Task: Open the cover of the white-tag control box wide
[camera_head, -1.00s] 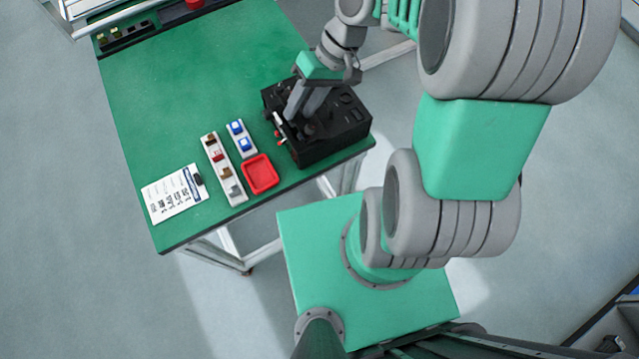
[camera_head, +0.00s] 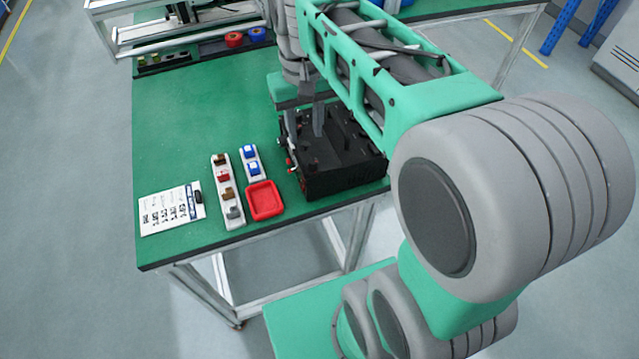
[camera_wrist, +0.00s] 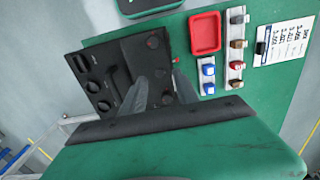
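A black control box (camera_head: 345,178) stands at the right front edge of the green table, with dark round knobs and sockets on its upper face. The wrist view also shows the box (camera_wrist: 118,62). No white tag can be made out on it, and I cannot tell where its cover's edge is. My gripper (camera_head: 311,128) points down over the left part of the box. In the wrist view its two grey fingers (camera_wrist: 151,88) are a little apart with nothing seen between them. Whether the tips touch the box is unclear.
A red tray (camera_head: 264,214) lies left of the box, beside a strip of blue switches (camera_head: 252,161) and a longer strip of coloured parts (camera_head: 227,190). A printed sheet (camera_head: 170,209) lies at the front left. The table's middle (camera_head: 205,115) is clear.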

